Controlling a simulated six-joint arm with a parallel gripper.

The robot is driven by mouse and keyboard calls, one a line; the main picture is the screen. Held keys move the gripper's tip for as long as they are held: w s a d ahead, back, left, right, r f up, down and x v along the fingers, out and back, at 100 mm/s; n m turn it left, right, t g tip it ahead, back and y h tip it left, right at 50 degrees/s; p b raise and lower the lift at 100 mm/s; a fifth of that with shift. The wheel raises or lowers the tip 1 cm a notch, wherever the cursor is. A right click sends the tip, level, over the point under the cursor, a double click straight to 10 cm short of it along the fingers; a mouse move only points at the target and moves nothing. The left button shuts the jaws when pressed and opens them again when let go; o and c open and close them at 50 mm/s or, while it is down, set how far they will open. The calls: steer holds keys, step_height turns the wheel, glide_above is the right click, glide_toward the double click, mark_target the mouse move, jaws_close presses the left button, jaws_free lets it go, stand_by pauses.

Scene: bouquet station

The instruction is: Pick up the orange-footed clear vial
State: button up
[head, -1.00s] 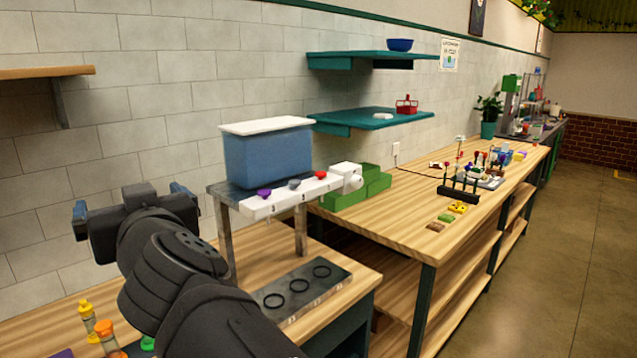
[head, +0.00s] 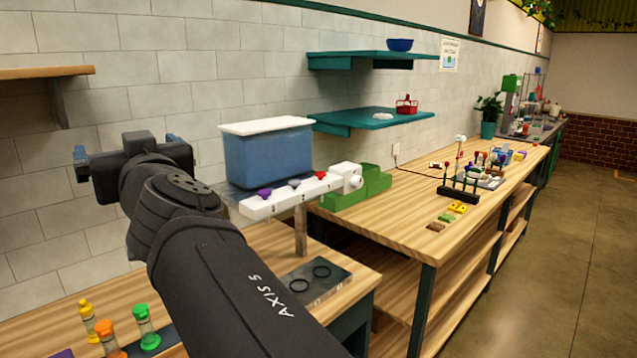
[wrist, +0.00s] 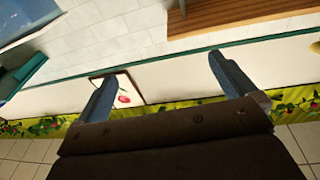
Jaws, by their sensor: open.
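The orange-footed clear vial (head: 106,338) stands at the bottom left of the head view, on the near wooden bench, with an orange top; its lower end is cut off by the frame edge. My gripper (head: 128,152) is raised well above and behind it, against the tiled wall, apart from every vial. In the wrist view my gripper (wrist: 161,68) has its two blue fingers spread wide with nothing between them. That view shows wall, a shelf edge and leafy trim; no vial is seen there.
A yellow-topped vial (head: 88,318) and a green-topped vial (head: 146,328) stand close beside the orange one. A blue bin (head: 268,160) sits on a raised stand to the right. A grey plate with dark rings (head: 335,277) lies on the bench, partly behind my arm.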

stand_by(0.3)
steer(key=c, duration=1)
